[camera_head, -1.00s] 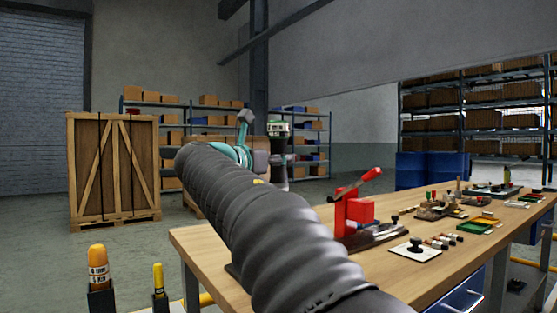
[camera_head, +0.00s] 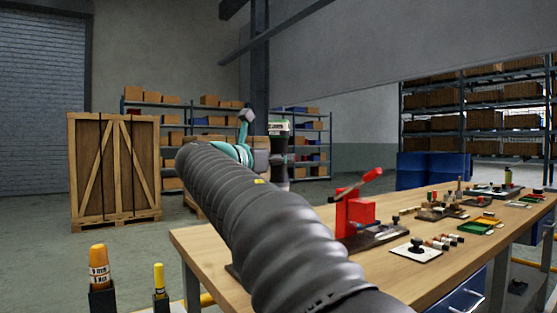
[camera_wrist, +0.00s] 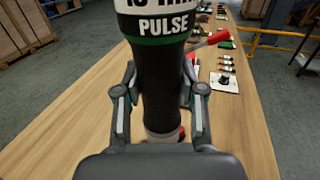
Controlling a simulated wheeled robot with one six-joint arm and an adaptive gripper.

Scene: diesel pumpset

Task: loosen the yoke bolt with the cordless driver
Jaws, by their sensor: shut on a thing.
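My gripper (camera_wrist: 161,95) is shut on the cordless driver (camera_wrist: 160,62), with one finger on each side of its black body. In the head view, my gripper (camera_head: 262,152) and the driver (camera_head: 279,128) show beyond my dark ribbed arm, with the driver about upright, pale end up. The driver's lower end is partly hidden by my gripper in the wrist view. I cannot make out the yoke bolt in either view.
A wooden bench (camera_head: 205,246) runs along the right, carrying a red lever press (camera_head: 356,212), a white plate with a black knob (camera_head: 416,249) and several small parts and trays. A wooden crate (camera_head: 115,170) stands at left. Two capped markers (camera_head: 98,266) stand in front. Open floor lies between.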

